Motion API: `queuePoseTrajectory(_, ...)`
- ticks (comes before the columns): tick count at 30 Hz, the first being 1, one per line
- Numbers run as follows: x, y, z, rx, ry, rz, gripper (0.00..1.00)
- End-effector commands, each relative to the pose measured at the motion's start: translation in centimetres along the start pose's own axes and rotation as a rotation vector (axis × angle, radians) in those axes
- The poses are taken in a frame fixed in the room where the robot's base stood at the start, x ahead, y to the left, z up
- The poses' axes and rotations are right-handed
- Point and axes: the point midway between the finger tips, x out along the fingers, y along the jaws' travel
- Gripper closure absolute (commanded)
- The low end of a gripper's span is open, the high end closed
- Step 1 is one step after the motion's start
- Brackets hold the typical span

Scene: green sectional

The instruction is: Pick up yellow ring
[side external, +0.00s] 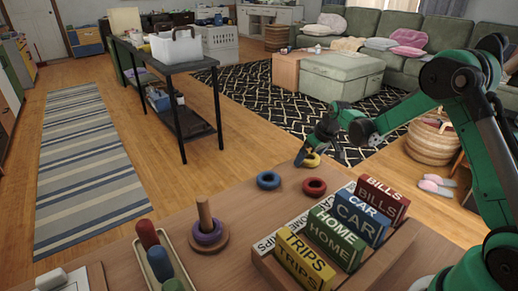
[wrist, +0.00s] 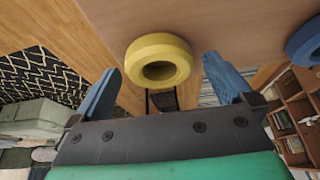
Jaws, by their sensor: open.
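The yellow ring (side external: 312,160) lies near the far edge of the wooden table, under my gripper (side external: 307,153) in the side view. In the wrist view the yellow ring (wrist: 158,61) shows its hole and sits between the two blue fingertips of my gripper (wrist: 160,82), apart from both. The gripper is open and empty. In the side view the fingers partly cover the ring, so contact there cannot be told.
A blue ring (side external: 268,180) and a red ring (side external: 314,187) lie nearby. A wooden peg stand (side external: 204,213) holds a purple ring. A wooden holder with labelled blocks (side external: 335,235) stands at the front right. A tray (side external: 160,262) holds coloured pegs.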

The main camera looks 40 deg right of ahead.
Motion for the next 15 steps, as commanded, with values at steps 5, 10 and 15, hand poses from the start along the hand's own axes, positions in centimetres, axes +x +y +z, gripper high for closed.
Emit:
queuePoseTrajectory(5,-0.03,0.00,0.00,0.000,0.000,0.000,0.23)
queuePoseTrajectory(10,-0.04,0.00,0.00,0.000,0.000,0.000,0.71)
queuePoseTrajectory(15,-0.05,0.00,-0.01,0.000,0.000,0.000,0.77)
